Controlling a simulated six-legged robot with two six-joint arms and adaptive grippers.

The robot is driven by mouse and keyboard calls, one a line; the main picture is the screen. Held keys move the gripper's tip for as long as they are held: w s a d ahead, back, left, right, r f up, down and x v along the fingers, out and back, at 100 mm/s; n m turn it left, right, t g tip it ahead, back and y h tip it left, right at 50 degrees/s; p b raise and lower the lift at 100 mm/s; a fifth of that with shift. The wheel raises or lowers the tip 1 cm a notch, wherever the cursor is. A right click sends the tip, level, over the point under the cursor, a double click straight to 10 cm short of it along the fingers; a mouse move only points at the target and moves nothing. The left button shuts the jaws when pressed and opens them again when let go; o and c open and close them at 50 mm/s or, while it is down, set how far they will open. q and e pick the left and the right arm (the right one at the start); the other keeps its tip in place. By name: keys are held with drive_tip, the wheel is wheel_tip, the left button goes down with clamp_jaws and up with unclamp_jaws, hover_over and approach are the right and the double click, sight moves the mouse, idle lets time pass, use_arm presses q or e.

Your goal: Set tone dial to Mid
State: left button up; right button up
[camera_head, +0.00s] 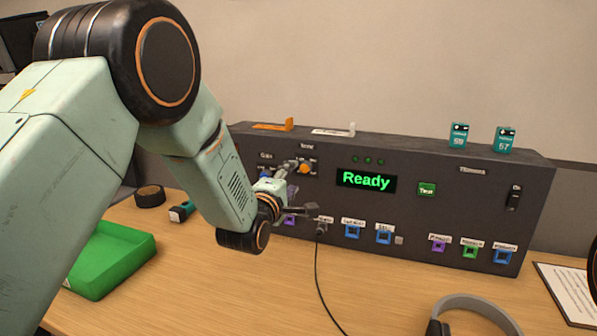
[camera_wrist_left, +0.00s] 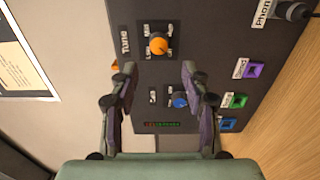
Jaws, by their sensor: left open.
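The tone dial is an orange knob (camera_head: 305,168) on the front of the dark panel (camera_head: 330,211), under a "Tone" label. It also shows in the left wrist view (camera_wrist_left: 158,46), upper middle, with small position labels around it. I cannot tell for certain which label it points to. My left gripper (camera_head: 297,187) is open in front of the panel's left part. In the left wrist view its fingertips (camera_wrist_left: 157,70) are spread, with the orange knob just beyond the gap between them; no contact shows. My right gripper is not in view.
A blue knob (camera_wrist_left: 179,100) sits close to the right finger. Coloured sockets (camera_head: 352,231) and a plugged cable (camera_head: 319,285) are low on the panel. A green screen reads "Ready" (camera_head: 366,181). A green tray (camera_head: 108,260) and headphones (camera_head: 470,305) are on the desk.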

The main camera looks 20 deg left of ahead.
sight(304, 168)
use_arm(q)
drive_tip(key=w+d, duration=0.1)
drive_tip(key=w, duration=0.1)
drive_tip(key=w+d, duration=0.1)
drive_tip(key=shift+w+r, duration=0.15)
drive_tip(key=shift+w, duration=0.2)
drive_tip(key=shift+w+a, duration=0.5)
drive_tip(key=shift+w, duration=0.15)
drive_tip(key=shift+w+a, duration=0.15)
drive_tip(key=shift+a, duration=0.05)
drive_tip(key=shift+w+d+b, duration=0.2)
drive_tip(key=shift+d+b, duration=0.1)
drive_tip(key=shift+d, duration=0.25)
drive_tip(key=shift+a, duration=0.4)
drive_tip(key=c, duration=0.4)
drive_tip(key=shift+d, duration=0.25)
drive_tip(key=c, duration=0.3)
drive_tip(key=shift+a, duration=0.1)
clamp_jaws()
